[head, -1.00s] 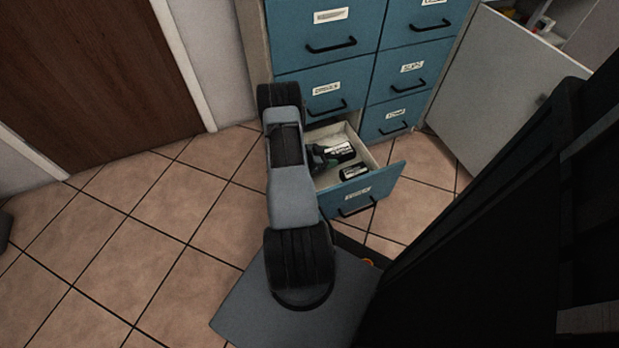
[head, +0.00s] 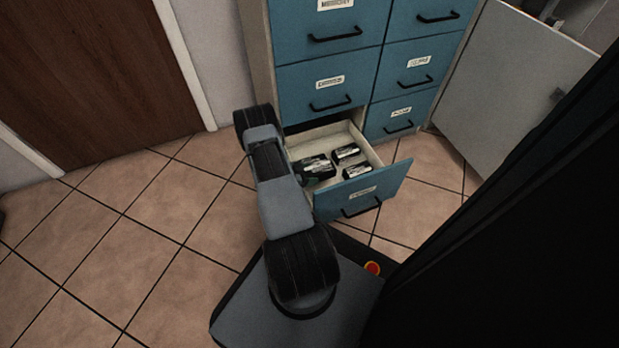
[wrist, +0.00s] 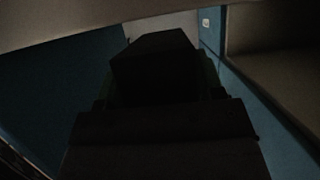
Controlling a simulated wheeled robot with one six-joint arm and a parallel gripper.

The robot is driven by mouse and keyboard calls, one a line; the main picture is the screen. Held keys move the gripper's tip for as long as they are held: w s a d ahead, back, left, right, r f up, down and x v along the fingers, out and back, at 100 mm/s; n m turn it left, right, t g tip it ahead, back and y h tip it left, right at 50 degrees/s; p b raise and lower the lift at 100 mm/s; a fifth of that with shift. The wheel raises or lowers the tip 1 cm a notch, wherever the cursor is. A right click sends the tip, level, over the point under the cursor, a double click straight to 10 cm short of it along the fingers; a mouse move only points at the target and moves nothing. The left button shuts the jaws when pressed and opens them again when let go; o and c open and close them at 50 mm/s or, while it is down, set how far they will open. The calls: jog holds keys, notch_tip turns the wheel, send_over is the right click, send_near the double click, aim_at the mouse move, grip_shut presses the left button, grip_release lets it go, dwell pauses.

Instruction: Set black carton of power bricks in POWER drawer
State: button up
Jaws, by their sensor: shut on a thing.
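My gripper (wrist: 158,88) shows in the dark wrist view, shut on a black box-shaped thing (wrist: 155,62), which I take for the black carton. Its label and contents cannot be made out in the dark. In the head view my arm hides the gripper and the carton, or they cannot be told apart from the dark things there. The open bottom-left drawer (head: 358,192) of the blue cabinet is pulled well out. Its front label is too blurred to read, so I cannot tell if it says POWER.
Inside the open drawer lie several black items with white labels, among them a larger one (head: 318,167) with green parts and a smaller one (head: 357,171). The other blue drawers (head: 328,83) are shut. A grey door panel (head: 490,85) stands at right. Tiled floor (head: 110,250) at left is clear.

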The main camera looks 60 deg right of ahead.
jog(key=shift+f, duration=0.4)
jog(key=shift+f, duration=0.35)
jog(key=shift+f, duration=0.15)
jog(key=o, duration=1.1)
jog(key=shift+o, duration=0.2)
